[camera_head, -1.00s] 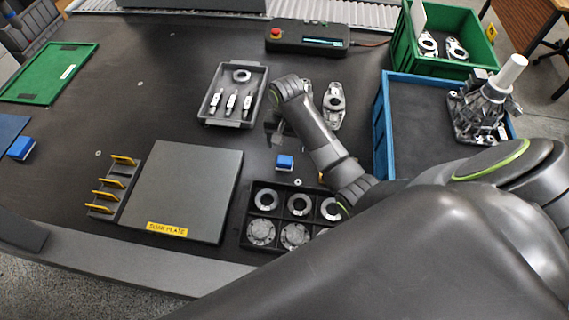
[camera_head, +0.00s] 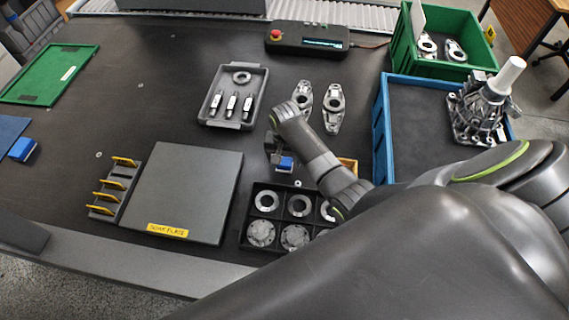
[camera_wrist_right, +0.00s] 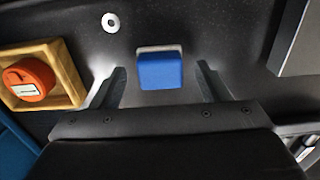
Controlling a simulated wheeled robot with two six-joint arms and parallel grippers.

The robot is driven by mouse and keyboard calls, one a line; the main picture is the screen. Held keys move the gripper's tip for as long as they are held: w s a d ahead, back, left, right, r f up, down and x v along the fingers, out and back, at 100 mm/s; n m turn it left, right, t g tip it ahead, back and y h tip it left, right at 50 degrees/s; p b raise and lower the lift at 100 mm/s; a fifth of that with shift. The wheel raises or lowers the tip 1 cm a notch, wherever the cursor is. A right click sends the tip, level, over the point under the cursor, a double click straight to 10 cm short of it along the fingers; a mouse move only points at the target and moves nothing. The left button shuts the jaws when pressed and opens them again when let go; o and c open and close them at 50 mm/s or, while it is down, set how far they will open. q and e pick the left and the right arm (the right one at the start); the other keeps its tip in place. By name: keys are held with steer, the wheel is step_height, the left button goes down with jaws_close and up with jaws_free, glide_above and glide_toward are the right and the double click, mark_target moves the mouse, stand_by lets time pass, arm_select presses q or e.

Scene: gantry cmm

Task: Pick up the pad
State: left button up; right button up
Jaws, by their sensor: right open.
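A small blue pad (camera_head: 286,163) with a pale base lies on the dark table near the middle of the head view. In the right wrist view the blue pad (camera_wrist_right: 160,72) shows between the two fingers and a little beyond them. My right gripper (camera_wrist_right: 160,86) is open, with one finger on each side of the pad and gaps between. In the head view my right gripper (camera_head: 277,153) is above and beside the pad, covering part of it. A second blue block (camera_head: 22,148) sits at the far left. My left gripper is out of view.
A black tray of rings and discs (camera_head: 281,214) stands just in front of the pad. A wooden box (camera_wrist_right: 68,72) with an orange round thing is close by. The surface plate (camera_head: 185,190) lies left; a blue bin (camera_head: 381,135) stands right.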

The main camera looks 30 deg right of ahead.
mark_target(284, 161)
steer(key=shift+c, duration=0.4)
steer(key=c, duration=1)
steer(key=shift+r, duration=0.1)
step_height(284, 161, up, 10)
steer(key=shift+o, duration=1.2)
steer(key=shift+c, duration=0.6)
